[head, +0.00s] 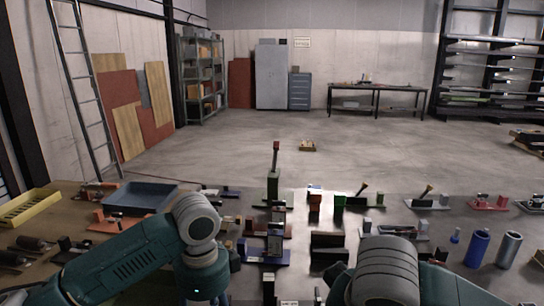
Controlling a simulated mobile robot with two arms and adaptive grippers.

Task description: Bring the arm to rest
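My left arm (125,262) comes in from the left, and its grey rounded joint (198,216) is over the near part of the workbench (421,230). My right arm (450,286) comes in from the lower right, with its grey joint (388,262) near the bottom edge. Neither gripper's fingers can be made out; they are below the picture or hidden behind the arm links. I cannot see anything held.
The bench is crowded with small fixtures, a blue tray (140,196), a yellow tray (28,207), a green post with a red top (274,185), and blue (478,248) and grey (508,249) cylinders. Beyond it lies open floor, with shelves (203,78) and a far table (376,87).

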